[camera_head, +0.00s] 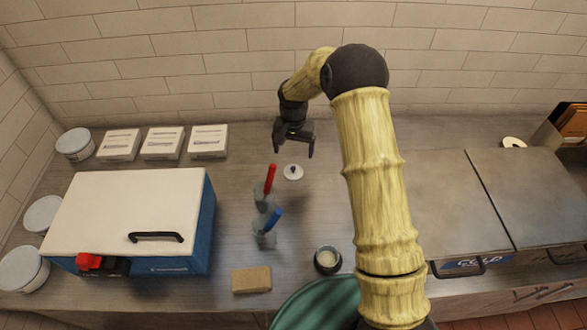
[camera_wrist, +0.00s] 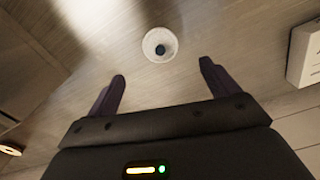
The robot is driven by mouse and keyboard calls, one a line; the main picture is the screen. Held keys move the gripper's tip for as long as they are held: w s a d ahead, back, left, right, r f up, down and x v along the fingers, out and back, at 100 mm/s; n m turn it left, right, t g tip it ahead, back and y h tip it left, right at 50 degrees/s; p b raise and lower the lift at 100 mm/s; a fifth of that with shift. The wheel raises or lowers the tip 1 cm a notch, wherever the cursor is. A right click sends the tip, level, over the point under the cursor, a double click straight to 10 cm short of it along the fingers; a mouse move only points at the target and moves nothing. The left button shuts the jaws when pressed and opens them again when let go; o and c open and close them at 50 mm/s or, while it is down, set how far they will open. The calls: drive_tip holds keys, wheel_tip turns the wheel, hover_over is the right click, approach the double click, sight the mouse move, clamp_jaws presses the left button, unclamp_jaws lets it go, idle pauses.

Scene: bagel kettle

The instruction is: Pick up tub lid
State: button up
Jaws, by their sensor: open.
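The tub lid looks to be the small round white disc with a dark knob (camera_head: 293,172) lying flat on the counter. It also shows in the wrist view (camera_wrist: 160,45), beyond and between my fingertips. My gripper (camera_head: 294,152) is open and empty, above the counter and just behind the lid in the head view. In the wrist view my two fingers (camera_wrist: 162,70) are spread wide, apart from the lid. Nothing hides the lid.
Clear bottles with a red top (camera_head: 270,180) and a blue top (camera_head: 272,220) stand in front of the lid. A small dark-rimmed tub (camera_head: 328,260) and a brown block (camera_head: 251,279) are nearer. A blue-and-white cooler (camera_head: 130,215) is left. Counter right of the lid is clear.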

sight(294, 167)
drive_tip(key=shift+f+p, duration=0.45)
drive_tip(key=shift+f, duration=1.55)
drive_tip(key=shift+w+f+p, duration=0.2)
drive_tip(key=shift+f+p, duration=1.35)
drive_tip(key=shift+f, duration=1.05)
drive_tip(key=shift+c, duration=0.2)
drive_tip(key=c, duration=1)
